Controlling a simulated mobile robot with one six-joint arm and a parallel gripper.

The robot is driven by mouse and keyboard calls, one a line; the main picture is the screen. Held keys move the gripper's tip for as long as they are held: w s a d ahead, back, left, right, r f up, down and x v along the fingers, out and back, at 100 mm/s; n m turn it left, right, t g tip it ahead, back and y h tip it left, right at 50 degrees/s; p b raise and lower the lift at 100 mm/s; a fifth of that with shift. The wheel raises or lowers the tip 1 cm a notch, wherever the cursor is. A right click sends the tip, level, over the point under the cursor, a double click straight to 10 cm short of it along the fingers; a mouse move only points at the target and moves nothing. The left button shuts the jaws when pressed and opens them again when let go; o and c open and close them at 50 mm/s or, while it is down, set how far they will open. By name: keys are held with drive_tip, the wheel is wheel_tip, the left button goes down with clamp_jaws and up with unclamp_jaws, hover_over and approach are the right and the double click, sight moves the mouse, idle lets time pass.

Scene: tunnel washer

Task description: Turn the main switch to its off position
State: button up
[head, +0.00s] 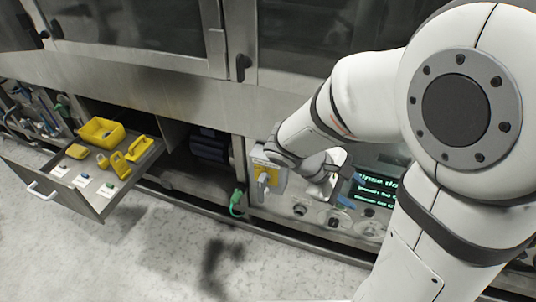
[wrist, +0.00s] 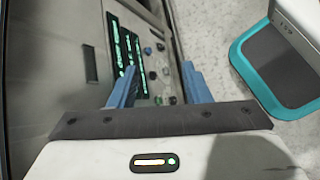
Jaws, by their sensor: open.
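The main switch looks to be the grey box with a yellow plate (head: 265,175) and a grey handle, on the machine front in the head view. Its handle's exact position is too small to tell. My gripper (head: 347,203) is just right of the box, in front of the control panel, partly hidden by my arm. Its blue fingers also show in the wrist view (wrist: 160,78), apart and with nothing between them. The wrist view faces the panel's display and buttons; I cannot make out the switch there.
The control panel has a lit display (head: 376,190) and several knobs and buttons below it. An open drawer (head: 125,180) with yellow items juts out at left. The speckled floor in front is clear.

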drive_tip(key=w+a+f+n+t+h+b, duration=0.35)
drive_tip(key=w+f+n+b, duration=0.25)
drive_tip(key=f, duration=0.4)
drive_tip(key=n+t+y+b, duration=0.7)
drive_tip(key=n+t+b, duration=0.4)
drive_tip(key=n+t, duration=0.3)
approach(261, 194)
drive_tip(key=shift+n+g+h, duration=0.25)
drive_tip(key=shift+n+g, duration=0.1)
drive_tip(key=shift+n, duration=0.35)
drive_tip(key=x, duration=0.4)
drive_tip(key=shift+w+r, duration=0.1)
drive_tip(key=shift+w, duration=0.1)
drive_tip(key=shift+w+a, duration=0.1)
drive_tip(key=shift+w, duration=0.1)
drive_tip(key=b+x, duration=0.1)
drive_tip(key=x, duration=0.6)
drive_tip(key=shift+w+b, duration=0.2)
drive_tip(key=shift+b, duration=0.1)
clamp_jaws()
